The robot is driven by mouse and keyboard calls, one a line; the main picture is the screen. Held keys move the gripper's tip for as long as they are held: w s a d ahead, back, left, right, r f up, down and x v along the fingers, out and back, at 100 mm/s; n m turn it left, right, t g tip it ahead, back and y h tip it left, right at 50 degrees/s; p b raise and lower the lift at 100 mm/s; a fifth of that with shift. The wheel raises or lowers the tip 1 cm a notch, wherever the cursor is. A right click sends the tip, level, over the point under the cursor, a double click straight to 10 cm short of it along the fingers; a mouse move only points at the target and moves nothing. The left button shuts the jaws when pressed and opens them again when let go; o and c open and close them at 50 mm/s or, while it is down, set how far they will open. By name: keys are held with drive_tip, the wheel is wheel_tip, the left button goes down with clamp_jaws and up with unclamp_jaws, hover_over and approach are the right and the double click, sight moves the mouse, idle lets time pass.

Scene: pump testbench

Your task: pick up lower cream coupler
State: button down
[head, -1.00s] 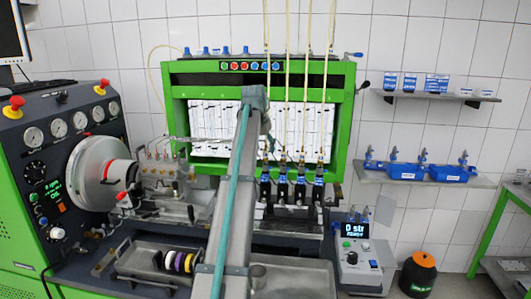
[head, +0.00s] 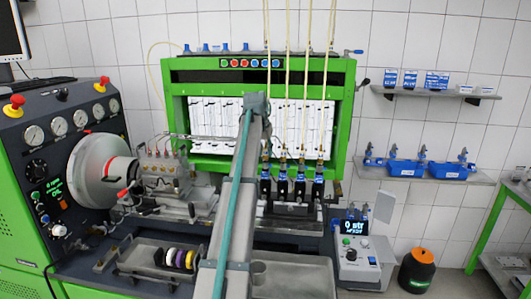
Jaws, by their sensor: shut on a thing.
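Several ring-shaped couplers stand on edge in a row in a dark tray (head: 125,266) at the lower left of the bench. Among them is a pale, cream-white ring (head: 171,257), with a black ring (head: 159,257), a purple ring (head: 180,259) and a yellow ring (head: 190,260) beside it. I cannot tell whether this pale ring is the lower cream coupler. My arm rises through the middle of the head view.
The green-framed testbench (head: 345,120) stands behind my arm, with injectors (head: 300,188) and thin hoses in front. A metal drive wheel (head: 98,172) is at left. A display box (head: 357,255) stands right of an empty-looking metal tray (head: 300,278).

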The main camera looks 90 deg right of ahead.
drive_tip(key=shift+r, duration=0.1)
drive_tip(key=shift+r+b, duration=0.35)
drive_tip(key=shift+r, duration=0.5)
drive_tip(key=a+r+b, duration=0.5)
drive_tip(key=a+r, duration=0.6)
drive_tip(key=a, duration=0.3)
drive_tip(key=shift+w, duration=0.4)
